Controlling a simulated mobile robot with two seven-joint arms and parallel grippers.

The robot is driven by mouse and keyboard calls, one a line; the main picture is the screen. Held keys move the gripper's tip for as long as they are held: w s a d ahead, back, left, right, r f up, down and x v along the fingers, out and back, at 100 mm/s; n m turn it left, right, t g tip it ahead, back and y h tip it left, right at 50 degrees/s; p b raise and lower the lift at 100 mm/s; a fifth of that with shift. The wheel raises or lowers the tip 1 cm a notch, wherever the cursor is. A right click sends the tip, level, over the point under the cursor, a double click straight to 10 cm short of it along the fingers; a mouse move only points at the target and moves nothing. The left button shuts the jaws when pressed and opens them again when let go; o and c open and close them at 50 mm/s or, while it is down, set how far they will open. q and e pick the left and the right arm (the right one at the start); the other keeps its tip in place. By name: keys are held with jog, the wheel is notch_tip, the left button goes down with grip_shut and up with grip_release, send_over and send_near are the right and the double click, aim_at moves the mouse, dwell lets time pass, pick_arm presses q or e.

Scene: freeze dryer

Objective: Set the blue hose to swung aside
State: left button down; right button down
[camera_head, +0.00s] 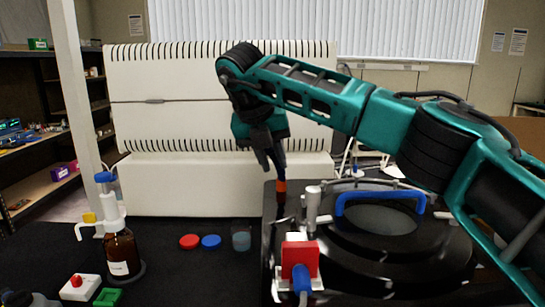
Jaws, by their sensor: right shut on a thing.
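My right gripper (270,160) points down and is shut on this piece. Its fingers partly hide it, so the exact grip is hard to see. My left gripper is not in view.
The dryer's round lid has a blue handle (380,196). A brown dispenser bottle (122,252), red cap (190,242), blue cap (211,241) and small beaker (241,238) stand left on the dark bench.

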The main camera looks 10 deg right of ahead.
jog(key=shift+r, duration=0.1)
jog(key=c, duration=1)
grip_release()
jog(key=v, duration=1.2)
jog(key=shift+s+a+r, duration=0.25)
jog(key=shift+r, duration=0.05)
